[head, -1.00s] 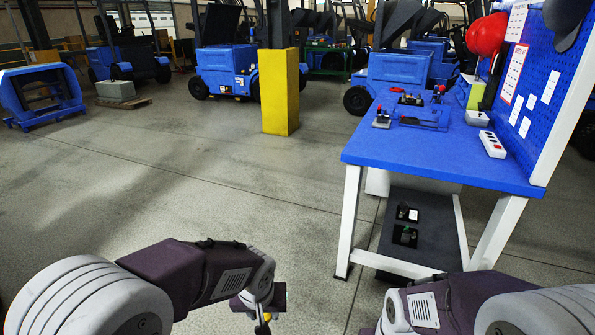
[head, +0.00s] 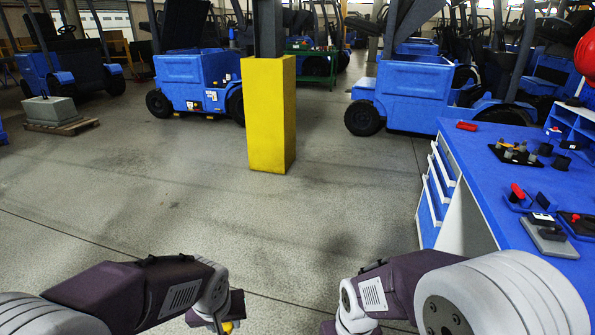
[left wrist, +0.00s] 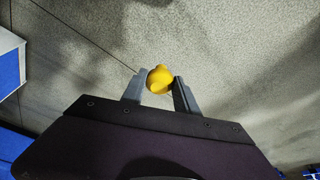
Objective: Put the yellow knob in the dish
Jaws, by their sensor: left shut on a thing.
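The yellow knob (left wrist: 160,76) is held between the two grey fingers of my left gripper (left wrist: 158,84) in the left wrist view, over bare floor. In the head view a bit of the yellow knob (head: 228,326) shows at the bottom edge, beside my left gripper. My right arm comes in at the bottom right. Only part of my right gripper (head: 345,327) shows at the bottom edge, and its fingers are cut off. I cannot make out a dish in these frames.
A blue workbench (head: 480,165) with drawers stands at the right. Small fixtures with red and black knobs (head: 517,193) lie on it. A yellow pillar (head: 268,115) stands ahead, with blue forklifts (head: 198,80) behind. The grey floor between is clear.

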